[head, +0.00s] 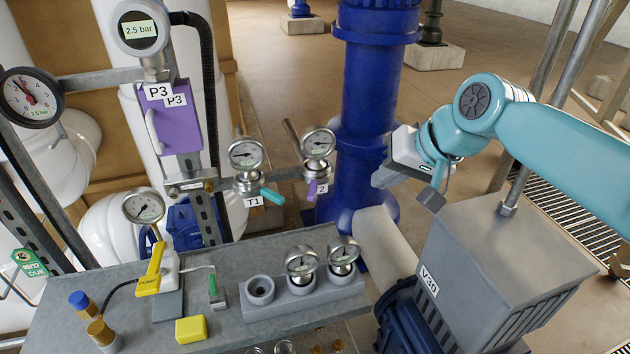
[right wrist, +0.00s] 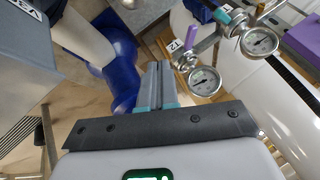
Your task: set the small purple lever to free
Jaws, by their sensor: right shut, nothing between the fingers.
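The small purple lever (head: 313,188) sits on a valve under a round gauge (head: 318,143), beside a partly readable tag ending in 2. In the head view it points down, slightly left. It also shows in the right wrist view (right wrist: 191,38), to the right of my fingers and apart from them. My right gripper (head: 408,188) is shut and empty, to the right of the lever with a clear gap. Its closed fingers show in the right wrist view (right wrist: 157,72); in the head view the fingertips are hard to make out. My left gripper is not in view.
A teal lever (head: 272,196) on valve T1 is just left of the purple one. A thick blue pipe (head: 368,100) stands behind, between lever and gripper in the picture. A grey box V30 (head: 510,260) stands below my right arm. A bench (head: 230,335) holds gauges and tools.

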